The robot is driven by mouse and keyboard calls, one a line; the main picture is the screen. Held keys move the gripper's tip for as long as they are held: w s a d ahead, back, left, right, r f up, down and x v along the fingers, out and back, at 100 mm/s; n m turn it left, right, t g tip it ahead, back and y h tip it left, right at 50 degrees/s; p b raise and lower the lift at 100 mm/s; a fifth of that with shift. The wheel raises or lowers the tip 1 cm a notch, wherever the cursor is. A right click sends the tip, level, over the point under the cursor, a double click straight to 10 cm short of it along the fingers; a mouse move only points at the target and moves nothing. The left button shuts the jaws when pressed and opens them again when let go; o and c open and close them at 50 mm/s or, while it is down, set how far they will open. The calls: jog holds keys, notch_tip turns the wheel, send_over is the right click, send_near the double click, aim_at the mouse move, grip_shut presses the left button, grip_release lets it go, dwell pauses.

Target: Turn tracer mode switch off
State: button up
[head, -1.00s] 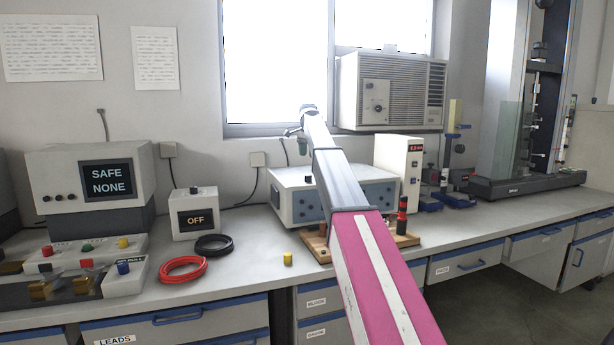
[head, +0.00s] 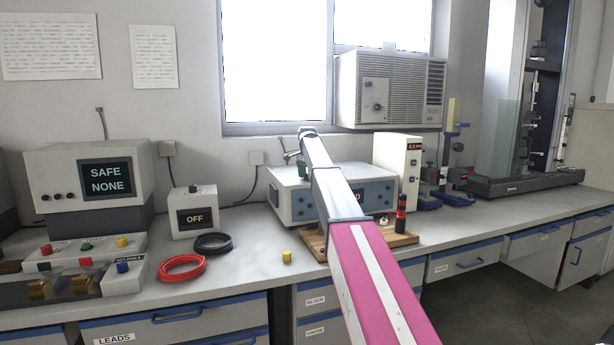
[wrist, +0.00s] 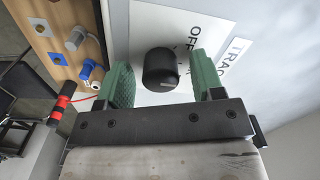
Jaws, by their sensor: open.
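The tracer mode switch is a black round knob (wrist: 160,70) on a white surface in the wrist view. A label beside it reads "OFF", and a second label begins "TRAC". My gripper (wrist: 160,64) is open, with its green fingers on either side of the knob and visible gaps between. In the head view my gripper (head: 289,157) is small, at the far end of my arm, over the white box with a blue front (head: 290,200). My arm hides part of that box, and I cannot make out the knob there.
A wooden board (head: 400,239) with terminals and a red-black post (head: 401,207) lies before the box. A smaller box (head: 185,220) displaying "OFF" stands left, near red (head: 181,268) and black cable coils (head: 213,244). A tall white unit (head: 410,160) stands right.

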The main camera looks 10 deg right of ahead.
jog(key=c, duration=0.9)
jog(key=shift+n, duration=0.4)
jog(key=n, duration=0.5)
jog(key=shift+n, duration=0.3)
jog(key=n, duration=0.5)
jog(key=shift+n, duration=0.4)
jog(key=o, duration=0.9)
